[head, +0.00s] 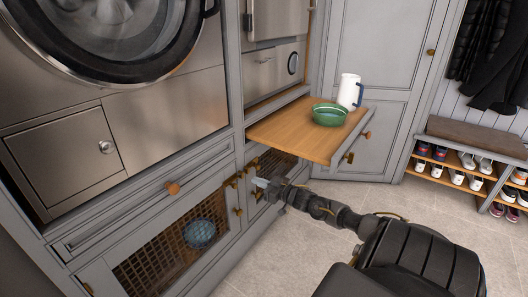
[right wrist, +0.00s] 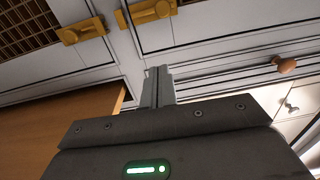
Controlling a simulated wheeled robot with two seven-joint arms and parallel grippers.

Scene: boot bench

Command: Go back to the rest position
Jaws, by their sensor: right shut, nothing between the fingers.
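My right gripper (head: 262,184) reaches in from the lower right in the head view, in front of the grey cabinet doors and below the pull-out wooden board (head: 290,130). Its fingers are shut together with nothing between them; they also show in the right wrist view (right wrist: 158,85). The fingertips are close to the brass latches (head: 237,182) of the lower doors; whether they touch cannot be told. In the wrist view two brass latches (right wrist: 82,31) lie beyond the fingers. My left gripper is not in view.
On the board stand a green bowl (head: 329,114) and a white mug (head: 349,91). A blue bowl (head: 200,233) sits behind the lattice door. A shoe bench (head: 470,150) stands at the right. Open tiled floor (head: 400,200) lies between it and the cabinets.

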